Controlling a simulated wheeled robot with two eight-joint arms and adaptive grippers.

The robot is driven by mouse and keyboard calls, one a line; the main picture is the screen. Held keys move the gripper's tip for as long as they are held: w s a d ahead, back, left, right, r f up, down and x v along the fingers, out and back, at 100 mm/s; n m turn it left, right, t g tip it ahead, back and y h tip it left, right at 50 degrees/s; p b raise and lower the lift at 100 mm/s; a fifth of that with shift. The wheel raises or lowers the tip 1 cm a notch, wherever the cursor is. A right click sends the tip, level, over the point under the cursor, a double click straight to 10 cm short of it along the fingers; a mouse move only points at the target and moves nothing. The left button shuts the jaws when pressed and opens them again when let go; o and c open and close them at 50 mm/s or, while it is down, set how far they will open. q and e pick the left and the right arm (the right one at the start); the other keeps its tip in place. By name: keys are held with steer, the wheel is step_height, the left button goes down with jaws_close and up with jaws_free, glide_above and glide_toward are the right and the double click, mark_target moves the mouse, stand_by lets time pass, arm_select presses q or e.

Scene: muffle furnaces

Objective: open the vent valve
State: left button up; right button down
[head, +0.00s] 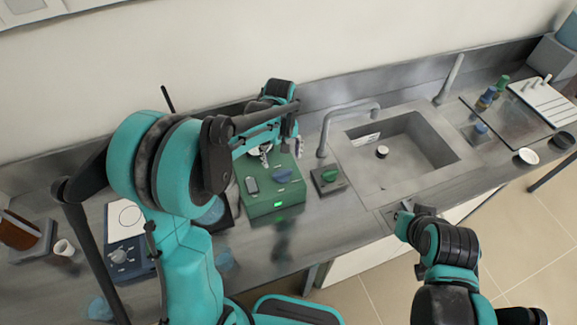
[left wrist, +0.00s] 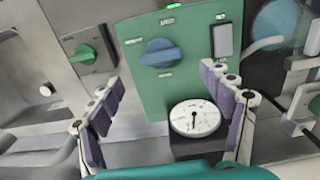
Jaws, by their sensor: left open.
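A green box (head: 262,208) stands on the bench with a blue knob (head: 282,175) and a lit green display. Beside it is a small grey box with a green knob (head: 328,176). The labels are too small to read, so I cannot tell which knob is the vent valve. My left gripper (head: 291,143) is over the back of the green box. In the left wrist view, its fingers (left wrist: 160,80) are open and empty, with the blue knob (left wrist: 160,52) and a round white gauge (left wrist: 195,118) showing between them. The green knob (left wrist: 82,53) lies left of them. My right gripper (head: 404,211) is by the bench's front edge.
A sink (head: 410,165) with a curved faucet (head: 325,135) lies right of the small grey box. A blue-and-white instrument (head: 130,255) stands at the left. Bottles (head: 488,97) and a glass plate stand at the far right. Bare bench lies before the green box.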

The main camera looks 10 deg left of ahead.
mark_target(282, 172)
arm_select(q)
step_height(282, 172, down, 7)
steer(key=shift+f+b, duration=0.15)
steer(key=shift+b, duration=0.5)
steer(key=c, duration=1.2)
